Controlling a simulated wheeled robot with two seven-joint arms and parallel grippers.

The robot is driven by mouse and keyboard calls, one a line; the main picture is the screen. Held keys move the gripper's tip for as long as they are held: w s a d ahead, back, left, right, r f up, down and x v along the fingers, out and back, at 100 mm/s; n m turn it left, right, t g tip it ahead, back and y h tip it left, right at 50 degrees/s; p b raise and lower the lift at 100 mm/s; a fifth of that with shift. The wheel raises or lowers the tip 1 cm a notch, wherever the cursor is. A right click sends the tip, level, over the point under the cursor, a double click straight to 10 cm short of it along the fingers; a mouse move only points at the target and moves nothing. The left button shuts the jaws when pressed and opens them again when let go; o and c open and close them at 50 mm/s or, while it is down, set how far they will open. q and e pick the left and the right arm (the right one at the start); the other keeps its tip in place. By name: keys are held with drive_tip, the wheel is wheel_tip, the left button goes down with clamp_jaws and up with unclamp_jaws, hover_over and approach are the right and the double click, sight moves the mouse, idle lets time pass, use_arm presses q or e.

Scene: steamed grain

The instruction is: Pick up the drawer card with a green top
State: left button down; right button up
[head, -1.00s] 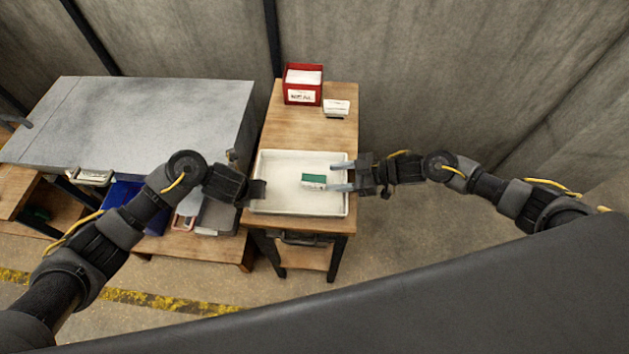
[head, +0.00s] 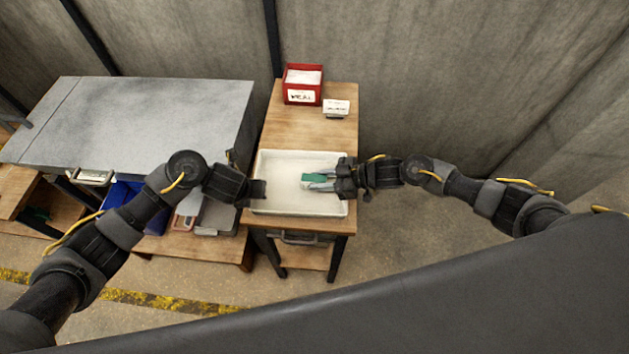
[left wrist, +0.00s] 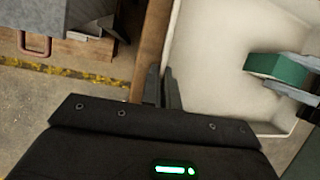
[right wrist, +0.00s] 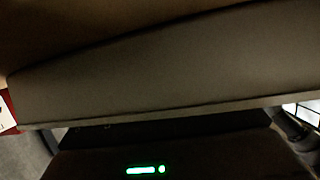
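The drawer card with a green top (head: 308,181) is at the middle right of the white tray. It also shows in the left wrist view (left wrist: 275,68), with its green top and a pale lower edge. My right gripper (head: 322,182) reaches in from the right, its fingers on either side of the card and seemingly touching it. The card's right end is partly hidden by the fingers.
The white tray (head: 300,213) stands on a wooden table (head: 290,125). A red bin (head: 302,86) with white contents and a small white labelled item (head: 336,108) stand at its back. A grey bench (head: 150,115) is to the left. The tray's middle is clear.

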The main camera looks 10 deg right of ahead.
sight(320, 179)
drive_tip(key=c, duration=0.5)
drive_tip(key=shift+r, duration=0.1)
wheel_tip(320, 179, up, 10)
drive_tip(key=shift+f, duration=0.1)
use_arm(q)
drive_tip(key=c, duration=1.6)
unclamp_jaws()
drive_tip(key=shift+v, duration=6)
